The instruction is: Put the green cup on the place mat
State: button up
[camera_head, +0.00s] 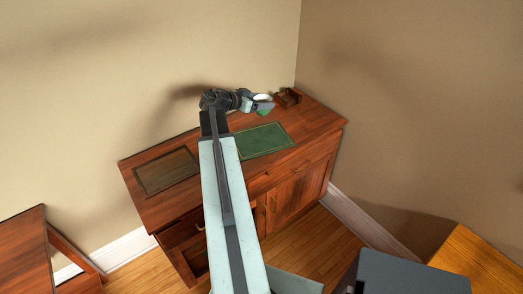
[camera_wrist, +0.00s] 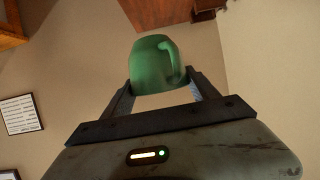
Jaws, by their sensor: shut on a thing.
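The green cup (camera_wrist: 150,66) is held between the two fingers of my gripper (camera_wrist: 160,88) in the wrist view, its handle at the right. In the head view only a little of the green cup (camera_head: 264,112) shows below my gripper (camera_head: 262,103), above the back of the wooden desk. A green rectangular mat (camera_head: 264,140) with a thin border lies on the desk top, nearer than the cup and just below it in the picture. A brown bordered mat (camera_head: 165,171) lies farther left. I cannot tell which is the place mat.
The wooden desk (camera_head: 315,133) stands by the wall corner. A small wooden box (camera_head: 289,97) sits at its back right, close to my gripper. A drawer (camera_head: 183,231) shows at the front left. The desk's right front is clear.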

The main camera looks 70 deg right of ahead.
jog(key=b, duration=0.8)
send_over(260, 140)
notch_tip(260, 140, down, 12)
jog(key=shift+m+g, duration=0.3)
notch_tip(260, 140, down, 10)
jog(key=b, duration=1)
jog(key=shift+d+b, duration=0.15)
jog(key=shift+b, duration=0.15)
jog(key=shift+r, duration=0.15)
jog(key=o, duration=1.5)
